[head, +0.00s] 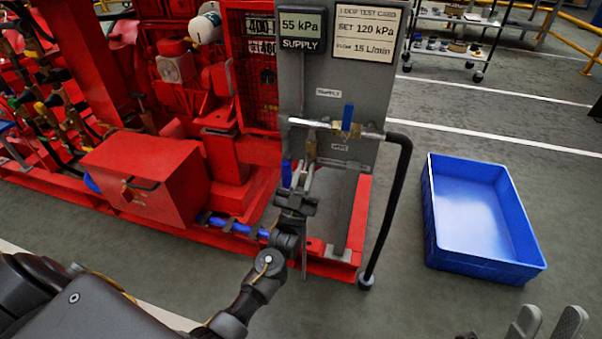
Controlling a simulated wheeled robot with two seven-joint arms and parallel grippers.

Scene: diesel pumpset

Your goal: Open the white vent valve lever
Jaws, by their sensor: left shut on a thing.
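A grey panel (330,85) carries a horizontal silver pipe (372,133). A brass valve (311,146) hangs below the pipe's left part, left of a small label (340,147) that seems to read VENT. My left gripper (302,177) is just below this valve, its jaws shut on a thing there. The white vent lever is not clearly distinguishable; the pale fingers cover that spot. A blue handle (286,172) shows just left of the fingers. Another blue lever (347,117) stands upright on the pipe. My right gripper (546,323) is at the lower right, fingers apart and empty.
A gauge above reads 55 kPa (301,23); a card (364,33) reads SET 120 kPa. A black hose (388,210) drops from the pipe's right end to the floor. A blue bin (432,225) stands right. Red machinery (150,170) fills the left. Floor between hose and bin is clear.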

